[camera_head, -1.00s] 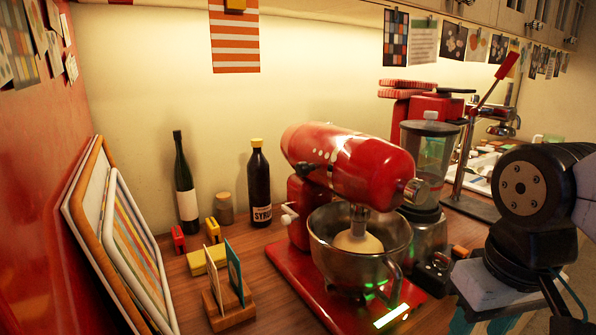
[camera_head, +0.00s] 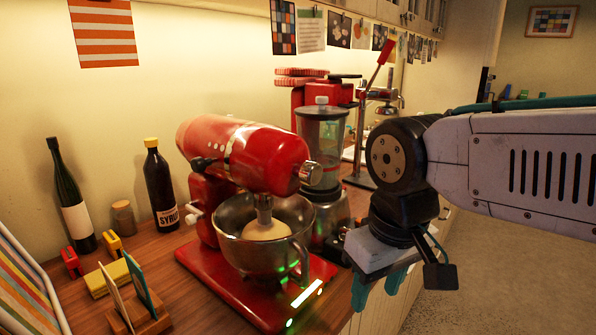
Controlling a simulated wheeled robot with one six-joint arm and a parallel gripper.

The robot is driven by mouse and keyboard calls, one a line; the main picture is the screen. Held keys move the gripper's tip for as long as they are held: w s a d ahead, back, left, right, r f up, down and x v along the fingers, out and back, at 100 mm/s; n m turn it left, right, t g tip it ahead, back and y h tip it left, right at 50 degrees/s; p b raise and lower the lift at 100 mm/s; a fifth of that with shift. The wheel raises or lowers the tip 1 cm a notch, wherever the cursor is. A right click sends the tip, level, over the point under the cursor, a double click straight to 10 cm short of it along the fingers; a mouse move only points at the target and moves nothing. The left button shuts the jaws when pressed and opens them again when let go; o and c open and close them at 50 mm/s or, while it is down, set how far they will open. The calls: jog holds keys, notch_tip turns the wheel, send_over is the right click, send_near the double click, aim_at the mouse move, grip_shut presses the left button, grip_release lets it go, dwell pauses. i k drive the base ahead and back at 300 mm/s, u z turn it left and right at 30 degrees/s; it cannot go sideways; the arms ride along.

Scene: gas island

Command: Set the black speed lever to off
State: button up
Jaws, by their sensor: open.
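The red stand mixer (camera_head: 245,150) stands on the counter, its head lowered over a steel bowl (camera_head: 265,235) with dough-coloured contents. A small black lever (camera_head: 204,164) sticks out from the left side of the mixer head; its exact setting is too small to tell. My gripper (camera_head: 378,290), with teal fingers pointing down, is at the right of the mixer and bowl, near the counter's front edge. It is open and empty, well apart from the lever.
A white-tipped lever (camera_head: 194,214) is lower on the mixer's stand. A blender (camera_head: 322,150) stands close behind the mixer. Open floor lies right.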

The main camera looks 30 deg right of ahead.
aim_at(199, 165)
jog(key=z, duration=0.05)
jog(key=k, duration=0.8)
jog(key=u, duration=0.8)
jog(key=i, duration=0.5)
